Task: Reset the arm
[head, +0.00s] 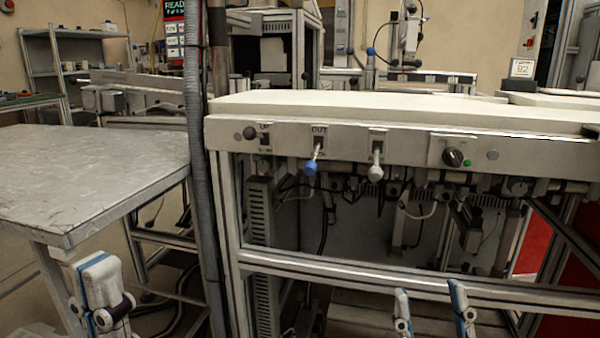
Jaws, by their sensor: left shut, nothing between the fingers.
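My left gripper (96,264) is at the bottom left, in front of the metal table's near corner. Its white and blue fingers point up and are together, with nothing between them. My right gripper (430,292) is at the bottom centre-right, in front of the machine's lower frame. Its two fingers stand clearly apart with nothing seen between them. Only the upper parts of both grippers show; the rest is below the picture. Neither gripper visibly touches anything.
A bare metal table (90,175) is at the left. A machine bench (390,112) fills the right, its front carrying a blue-knobbed lever (311,166), a white-knobbed lever (376,170) and a black dial (452,157). A grey corrugated hose (193,120) runs vertically between table and bench.

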